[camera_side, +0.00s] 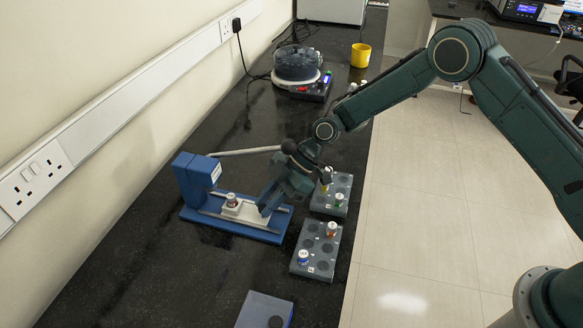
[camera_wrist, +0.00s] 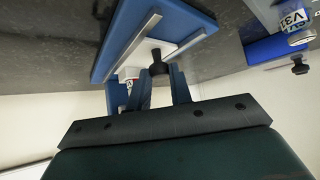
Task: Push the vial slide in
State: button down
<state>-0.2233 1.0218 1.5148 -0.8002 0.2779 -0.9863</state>
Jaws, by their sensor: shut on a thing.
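The blue slide device (camera_side: 198,185) stands on the dark bench, with a tall block at its left end and two metal rails on its base. The white slide (camera_side: 246,212) sits between the rails, apart from the block, and carries an upright vial (camera_side: 231,200). My gripper (camera_side: 265,207) is low at the slide's right end. In the wrist view the black knob (camera_wrist: 158,65) of the slide is between my fingers (camera_wrist: 159,80), which are shut on it. The vial (camera_wrist: 131,72) is partly hidden there behind a finger. In the side view my gripper hides the knob.
Two grey racks (camera_side: 330,209) (camera_side: 325,268) with several capped vials stand close to the right of the device. A blue-grey box (camera_side: 252,308) is at the front. A round machine (camera_side: 297,65) and a yellow cup (camera_side: 361,55) are farther back. The wall is at the left.

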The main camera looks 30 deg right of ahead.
jog(key=shift+w+a, duration=0.3)
jog(key=shift+w, duration=0.05)
jog(key=c, duration=1.3)
grip_release()
jog(key=shift+o, duration=0.2)
jog(key=shift+v, duration=0.85)
jog(key=d, duration=0.8)
jog(key=d+r, duration=0.1)
jog(key=d, duration=0.4)
